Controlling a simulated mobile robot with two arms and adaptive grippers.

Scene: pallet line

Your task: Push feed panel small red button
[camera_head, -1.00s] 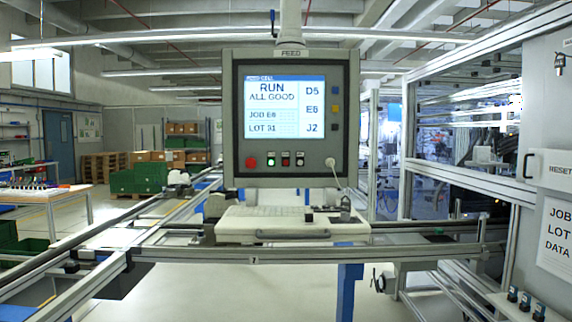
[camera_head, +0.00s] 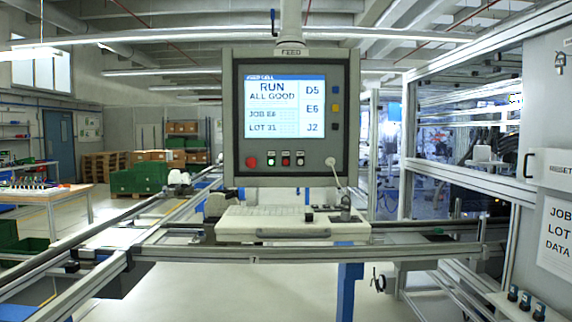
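The feed panel (camera_head: 228,110) hangs in the middle of the head view, a grey box with a lit screen (camera_head: 285,106) reading RUN, ALL GOOD, JOB E6, LOT 31. A row of controls sits below the screen. From left to right these are a larger red knob-like button (camera_head: 252,162), a green button (camera_head: 270,161), a small red button (camera_head: 285,161) and a dark button (camera_head: 300,161). Nothing covers them. Neither of my grippers is in view.
A keyboard shelf (camera_head: 290,235) with a front handle juts out below the panel. A cable plug (camera_head: 330,162) sits at the panel's lower right. Metal rails (camera_head: 420,250) run across below. A framed enclosure (camera_head: 525,150) stands at right. Space before the panel face looks clear.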

